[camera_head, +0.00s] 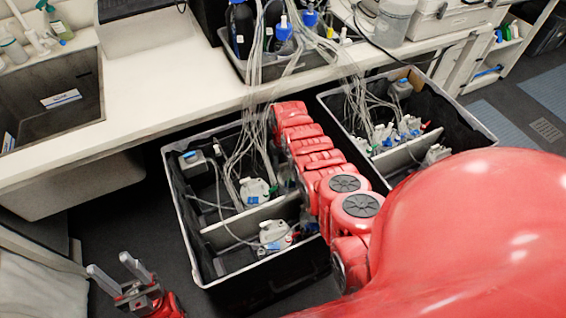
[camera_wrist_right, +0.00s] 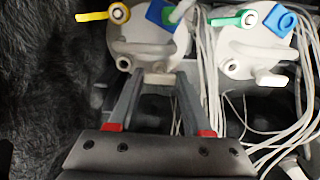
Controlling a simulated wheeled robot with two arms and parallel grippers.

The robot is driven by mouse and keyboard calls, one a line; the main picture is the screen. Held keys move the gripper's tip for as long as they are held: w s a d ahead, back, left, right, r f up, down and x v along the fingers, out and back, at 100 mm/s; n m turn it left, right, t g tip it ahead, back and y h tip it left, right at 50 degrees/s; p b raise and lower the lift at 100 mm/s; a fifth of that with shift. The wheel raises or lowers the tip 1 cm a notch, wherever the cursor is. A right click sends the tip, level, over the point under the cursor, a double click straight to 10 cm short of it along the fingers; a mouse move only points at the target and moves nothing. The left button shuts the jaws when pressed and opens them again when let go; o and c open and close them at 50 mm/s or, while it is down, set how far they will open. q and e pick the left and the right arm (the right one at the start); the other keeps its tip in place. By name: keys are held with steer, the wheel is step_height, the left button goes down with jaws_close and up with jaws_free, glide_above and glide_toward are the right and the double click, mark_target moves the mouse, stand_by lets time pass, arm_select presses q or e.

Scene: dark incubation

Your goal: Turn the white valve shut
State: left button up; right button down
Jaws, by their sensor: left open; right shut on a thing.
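In the right wrist view, my right gripper (camera_wrist_right: 160,82) has its two grey fingers on either side of a small white valve handle (camera_wrist_right: 158,79) at the lower edge of a round white cap (camera_wrist_right: 147,42). The fingers are shut on this handle. The same cap carries a yellow valve (camera_wrist_right: 104,14) and a blue valve (camera_wrist_right: 164,13). In the head view, my red right arm reaches between the two crates, and its gripper cannot be made out there. My left gripper (camera_head: 120,276) is open and empty at the lower left, above the floor.
A second white cap (camera_wrist_right: 250,45) with green, blue and white valves is close on the right. Thin tubes (camera_wrist_right: 212,90) hang beside it. Two black crates, left (camera_head: 180,235) and right (camera_head: 465,125), hold more capped vessels. The bench (camera_head: 150,95) runs behind them.

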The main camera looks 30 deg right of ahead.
steer(key=shift+c, duration=1.6)
jaws_free()
steer(key=shift+w+r+p, duration=0.1)
steer(key=shift+r+p, duration=0.45)
steer(key=shift+r, duration=0.8)
step_height(320, 180, up, 8)
steer(key=b, duration=0.2)
step_height(320, 180, up, 7)
steer(key=p, duration=0.5)
glide_above(283, 164)
steer(key=shift+f, duration=0.1)
